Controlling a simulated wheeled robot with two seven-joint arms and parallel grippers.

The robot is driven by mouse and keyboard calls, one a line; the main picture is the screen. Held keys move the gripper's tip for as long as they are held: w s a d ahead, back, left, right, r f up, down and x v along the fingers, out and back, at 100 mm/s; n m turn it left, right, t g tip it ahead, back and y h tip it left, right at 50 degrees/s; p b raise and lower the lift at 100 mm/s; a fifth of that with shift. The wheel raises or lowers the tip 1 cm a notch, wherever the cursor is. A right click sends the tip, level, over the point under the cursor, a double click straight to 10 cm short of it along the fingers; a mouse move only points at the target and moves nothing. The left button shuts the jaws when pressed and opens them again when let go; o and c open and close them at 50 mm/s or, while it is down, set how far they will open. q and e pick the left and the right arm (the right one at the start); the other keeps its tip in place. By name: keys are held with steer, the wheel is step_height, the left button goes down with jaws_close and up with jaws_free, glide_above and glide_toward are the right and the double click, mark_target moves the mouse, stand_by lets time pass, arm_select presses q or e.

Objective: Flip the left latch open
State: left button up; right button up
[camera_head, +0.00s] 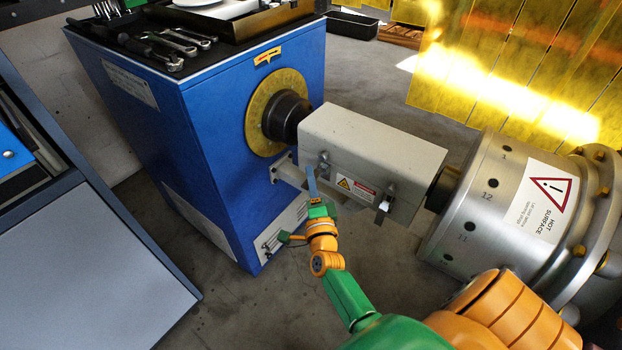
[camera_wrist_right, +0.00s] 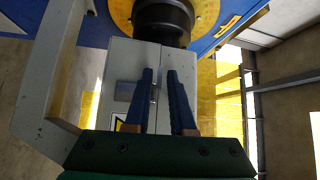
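The grey guard box (camera_head: 368,150) sits around the shaft between the blue cabinet and the metal rotor drum. The left latch (camera_head: 324,166) is a small grey part on the box's front side, by the seam. The right latch (camera_head: 385,201) is on the same side, closer to the drum. My right gripper (camera_head: 311,182) is just in front of the box, close to the left latch. In the wrist view its blue fingers (camera_wrist_right: 161,78) stand apart with a narrow gap, and the box (camera_wrist_right: 121,62) with its seam is behind them. Whether they touch the latch is unclear. My left gripper is out of view.
The blue cabinet (camera_head: 210,120) with wrenches (camera_head: 168,48) on top stands behind and left. The rotor drum (camera_head: 480,210) with a hot-surface label is to the right. A grey bracket (camera_head: 290,172) juts from the cabinet close to my gripper. The grey-topped bench (camera_head: 95,270) is at left.

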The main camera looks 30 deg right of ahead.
steer(key=v, duration=0.7)
steer(key=shift+s, duration=0.1)
